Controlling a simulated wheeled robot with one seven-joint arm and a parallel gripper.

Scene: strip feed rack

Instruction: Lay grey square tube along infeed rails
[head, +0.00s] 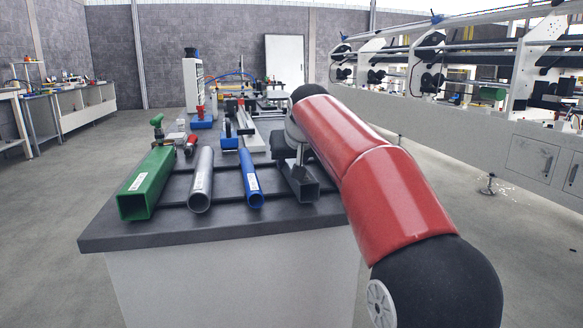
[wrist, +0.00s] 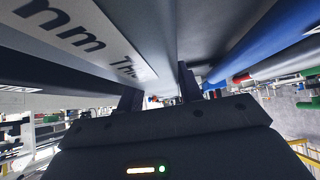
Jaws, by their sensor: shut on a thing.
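The grey square tube (head: 304,190) is at the right end of the row on the dark table, its open end facing me. My gripper (head: 299,165) is over it from above and shut on it. In the wrist view the two dark fingers of my gripper (wrist: 158,88) sit on either side of the tube (wrist: 165,60). Whether the tube touches the table is hard to tell. Pale rails (head: 245,122), which look like the infeed rails, run away from me farther back, beside blue blocks. My arm hides part of that area.
A green square tube (head: 147,186), a grey round tube (head: 200,182) and a blue round tube (head: 250,180) lie left of my gripper. A green-topped fitting (head: 157,128) stands behind them. The dark table top (head: 120,222) has bare room at its front edge. A long machine (head: 500,130) stands right.

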